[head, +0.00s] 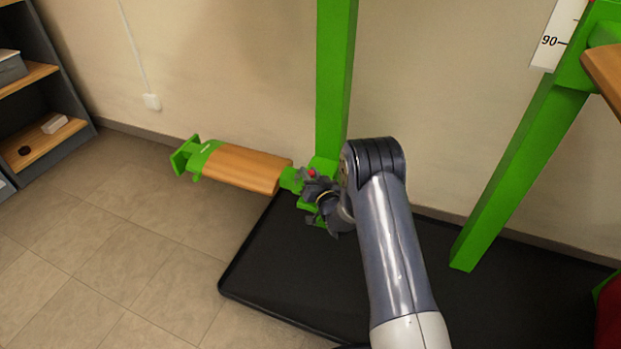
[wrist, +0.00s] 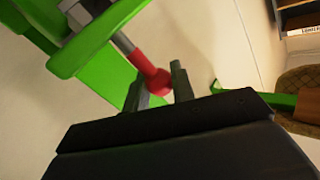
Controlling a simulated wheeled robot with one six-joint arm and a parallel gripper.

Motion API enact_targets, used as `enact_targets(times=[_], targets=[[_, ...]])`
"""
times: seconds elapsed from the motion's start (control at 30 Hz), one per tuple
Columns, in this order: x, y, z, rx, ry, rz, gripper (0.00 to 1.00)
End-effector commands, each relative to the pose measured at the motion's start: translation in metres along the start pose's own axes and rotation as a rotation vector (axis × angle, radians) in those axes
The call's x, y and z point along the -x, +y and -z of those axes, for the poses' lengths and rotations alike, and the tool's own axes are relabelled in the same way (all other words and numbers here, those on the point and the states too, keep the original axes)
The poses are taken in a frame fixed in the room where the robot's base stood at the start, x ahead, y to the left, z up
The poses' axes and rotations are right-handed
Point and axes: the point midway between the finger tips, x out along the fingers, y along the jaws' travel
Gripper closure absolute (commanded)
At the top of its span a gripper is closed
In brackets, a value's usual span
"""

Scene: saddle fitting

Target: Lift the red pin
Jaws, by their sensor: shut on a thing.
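The red pin (wrist: 150,74) shows in the wrist view, its round red head at my fingertips and its grey shaft running up to a grey block on a green bracket (wrist: 97,50). In the head view only a small red spot of the pin (head: 311,172) shows beside my gripper. My gripper (wrist: 160,88) is shut on the pin's red head. In the head view my gripper (head: 318,187) is at the green upright post (head: 333,85), partly hiding the joint there. The tip of the pin's shaft is hidden.
A wooden board on a green arm (head: 245,166) sticks out left of the post. A second green beam (head: 520,160) slants up at the right. A black mat (head: 285,290) lies below. A shelf (head: 45,100) stands far left; the tiled floor there is clear.

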Motion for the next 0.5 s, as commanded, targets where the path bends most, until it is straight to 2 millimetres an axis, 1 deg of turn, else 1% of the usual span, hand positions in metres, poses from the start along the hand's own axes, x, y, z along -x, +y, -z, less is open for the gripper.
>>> enact_targets(times=[0.07, 0.27, 0.3, 0.5], targets=[[0.0001, -0.0018, 0.0045, 0.001, 0.001, 0.001, 1.00], [0.0001, -0.0017, 0.0044, 0.001, 0.001, 0.001, 1.00], [0.0000, -0.0017, 0.0044, 0.001, 0.001, 0.001, 0.75], [0.0000, -0.0016, 0.0042, 0.001, 0.001, 0.001, 0.59]])
